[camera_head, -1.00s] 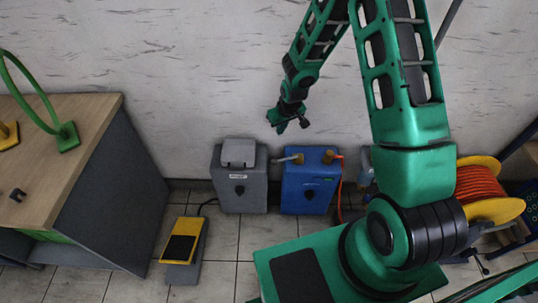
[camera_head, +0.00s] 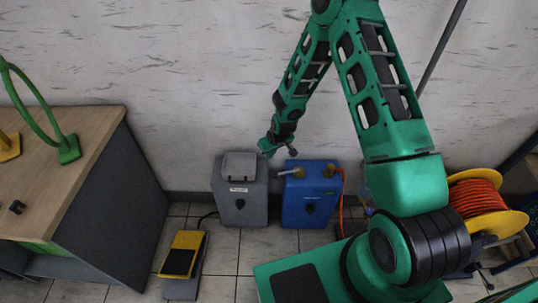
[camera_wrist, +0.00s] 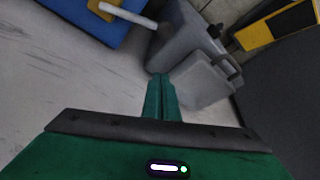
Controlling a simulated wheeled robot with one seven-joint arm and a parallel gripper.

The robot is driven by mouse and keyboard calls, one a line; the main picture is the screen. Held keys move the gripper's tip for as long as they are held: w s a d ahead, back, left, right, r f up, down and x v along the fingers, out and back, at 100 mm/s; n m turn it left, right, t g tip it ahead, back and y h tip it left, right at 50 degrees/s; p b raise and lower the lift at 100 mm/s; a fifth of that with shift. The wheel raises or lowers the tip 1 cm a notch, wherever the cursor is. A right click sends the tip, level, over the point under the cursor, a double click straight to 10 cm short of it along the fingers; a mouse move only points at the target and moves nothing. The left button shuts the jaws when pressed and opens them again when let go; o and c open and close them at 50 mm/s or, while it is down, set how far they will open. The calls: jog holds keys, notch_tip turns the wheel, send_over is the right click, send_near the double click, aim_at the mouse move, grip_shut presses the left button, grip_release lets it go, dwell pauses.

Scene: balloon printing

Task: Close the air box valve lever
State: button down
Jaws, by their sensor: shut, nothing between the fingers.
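The blue box (camera_head: 310,205) stands on the floor against the wall. On its top, a pale grey lever (camera_head: 287,172) points left from a yellow fitting (camera_head: 299,171); a second yellow fitting (camera_head: 328,170) is to its right. In the wrist view the lever (camera_wrist: 127,15) shows pale at the top, reaching from the blue box (camera_wrist: 75,12) toward the grey box. My gripper (camera_head: 277,149) is just above the boxes, near the lever but apparently apart from it. In the wrist view its fingers (camera_wrist: 161,84) are together and empty, with the lever beyond their tips.
A grey box (camera_head: 240,195) with a grey top flap stands left of the blue box. A yellow pedal (camera_head: 183,254) lies on the floor. A wooden-topped table (camera_head: 75,135) is at left, an orange hose reel (camera_head: 478,200) at right.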

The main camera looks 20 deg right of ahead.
aim_at(286, 172)
jog(key=x, duration=0.6)
jog(key=shift+f, duration=0.25)
jog(key=shift+s+d+f, duration=0.2)
jog(key=shift+s, duration=0.7)
jog(key=shift+s+d+f, duration=0.15)
jog(key=shift+s+d, duration=0.05)
jog(key=shift+s, duration=0.75)
